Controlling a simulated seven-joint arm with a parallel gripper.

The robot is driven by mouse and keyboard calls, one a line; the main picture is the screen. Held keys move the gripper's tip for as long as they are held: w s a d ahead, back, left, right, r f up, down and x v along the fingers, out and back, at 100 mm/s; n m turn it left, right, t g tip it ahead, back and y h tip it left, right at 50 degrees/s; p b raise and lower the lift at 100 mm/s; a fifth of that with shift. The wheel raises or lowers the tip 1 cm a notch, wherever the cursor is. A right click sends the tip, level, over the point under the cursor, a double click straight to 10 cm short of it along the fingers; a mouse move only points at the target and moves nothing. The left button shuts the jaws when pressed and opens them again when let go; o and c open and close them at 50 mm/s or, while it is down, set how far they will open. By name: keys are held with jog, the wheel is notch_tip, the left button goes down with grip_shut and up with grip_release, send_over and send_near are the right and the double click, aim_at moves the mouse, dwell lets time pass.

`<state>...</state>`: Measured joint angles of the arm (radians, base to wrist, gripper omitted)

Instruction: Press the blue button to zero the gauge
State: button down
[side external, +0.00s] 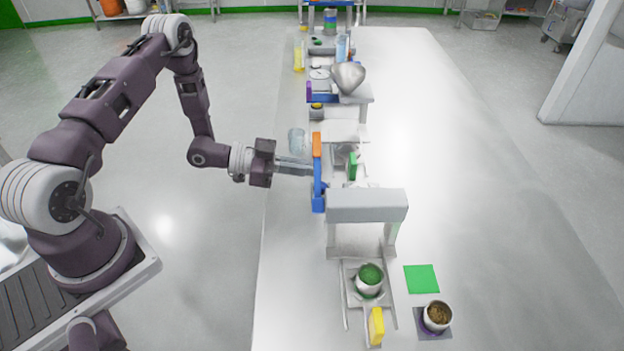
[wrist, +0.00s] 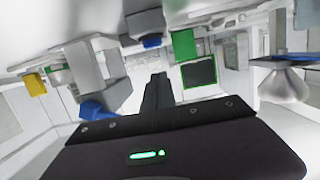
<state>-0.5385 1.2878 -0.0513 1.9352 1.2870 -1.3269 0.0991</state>
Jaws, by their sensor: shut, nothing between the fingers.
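My gripper (side external: 309,168) reaches from the left over the bench edge, its fingers together and empty. Its tips are close beside a narrow blue piece (side external: 318,200) with an orange part (side external: 317,143) at its far end. I cannot tell whether they touch. I cannot tell which blue piece is the button.
A grey bridge-like stand (side external: 367,205) is nearer the camera, with a green-filled cup (side external: 369,280) and yellow block (side external: 376,326). A metal bowl (side external: 348,77) stands further back. A clear beaker (side external: 296,141) stands close to my gripper. The right of the bench (side external: 490,190) is bare.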

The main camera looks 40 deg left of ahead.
jog(key=v, duration=0.9)
jog(key=w+a+r+n+y, duration=0.1)
jog(key=w+a+r+y, duration=0.25)
jog(key=r+y, duration=0.2)
jog(key=w+a+r+y, duration=0.2)
jog(key=w+r+y, duration=0.2)
jog(key=r, duration=0.2)
jog(key=s+r+n+g+y, duration=0.2)
jog(key=s+r+n+y, duration=0.3)
jog(key=r, duration=0.4)
jog(key=s+d+r+n+g+h, duration=0.1)
jog(key=s+d, duration=0.5)
jog(key=s, duration=0.6)
jog(key=s+d+r+n+g+h, duration=0.2)
jog(key=s+d, duration=0.4)
jog(key=s, duration=0.6)
jog(key=shift+s+d+r+h, duration=0.25)
jog(key=shift+d+r+h, duration=0.05)
jog(key=shift+d+h, duration=0.1)
